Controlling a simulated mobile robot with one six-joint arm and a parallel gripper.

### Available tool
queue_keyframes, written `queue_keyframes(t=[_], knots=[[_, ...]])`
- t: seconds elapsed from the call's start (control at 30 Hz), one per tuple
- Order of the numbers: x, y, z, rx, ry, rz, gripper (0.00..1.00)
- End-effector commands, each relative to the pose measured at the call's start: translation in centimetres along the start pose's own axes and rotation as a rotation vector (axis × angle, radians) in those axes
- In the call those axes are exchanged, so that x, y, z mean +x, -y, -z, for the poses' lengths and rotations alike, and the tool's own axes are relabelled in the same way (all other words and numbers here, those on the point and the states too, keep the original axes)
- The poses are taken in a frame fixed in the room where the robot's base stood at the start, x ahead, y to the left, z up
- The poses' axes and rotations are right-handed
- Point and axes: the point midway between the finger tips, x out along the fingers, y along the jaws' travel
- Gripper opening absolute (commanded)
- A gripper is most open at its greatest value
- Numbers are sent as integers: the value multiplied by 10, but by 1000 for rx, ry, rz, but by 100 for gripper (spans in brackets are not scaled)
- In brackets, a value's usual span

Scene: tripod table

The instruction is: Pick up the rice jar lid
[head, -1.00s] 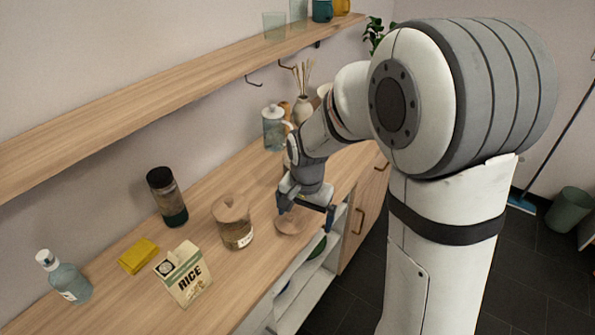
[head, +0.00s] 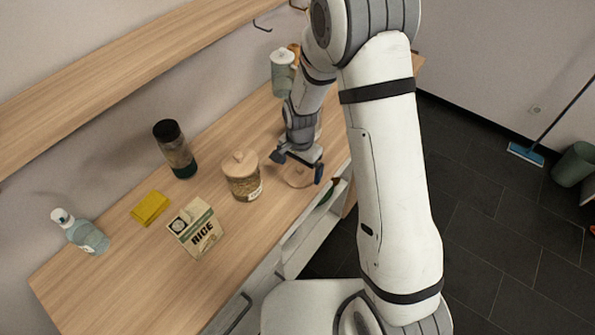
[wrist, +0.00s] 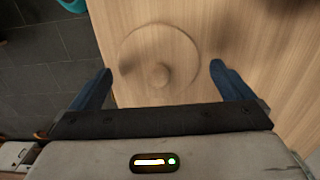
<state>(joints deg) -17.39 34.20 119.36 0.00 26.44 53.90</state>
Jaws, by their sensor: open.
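A round wooden lid with a knob (head: 298,177) lies flat on the wooden counter near its front edge. In the wrist view the lid (wrist: 165,48) shows with its knob between the two finger lines. My gripper (head: 298,165) is open and points down just above the lid, with its blue fingers on either side. In the wrist view my gripper (wrist: 160,71) is empty. A glass jar (head: 244,183) with tan contents and its own knobbed wooden lid stands to the left of the gripper. The exact height of the fingertips above the counter cannot be told.
A rice box (head: 195,229), yellow sponge (head: 150,208), clear bottle (head: 82,233) and dark-lidded jar (head: 175,150) stand left on the counter (head: 130,272). A lidded pitcher (head: 282,75) stands behind my arm. A wall shelf (head: 120,75) runs above; open shelving lies below the front edge.

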Motion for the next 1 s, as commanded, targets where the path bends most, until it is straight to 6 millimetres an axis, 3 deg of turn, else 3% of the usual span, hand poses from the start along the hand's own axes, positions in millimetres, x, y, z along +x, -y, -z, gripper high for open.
queue_keyframes(t=[0.33,0.83,1.0], knots=[[9,-1,1,3,0,0,100],[8,-1,1,4,0,0,60],[8,-2,2,4,0,0,60]])
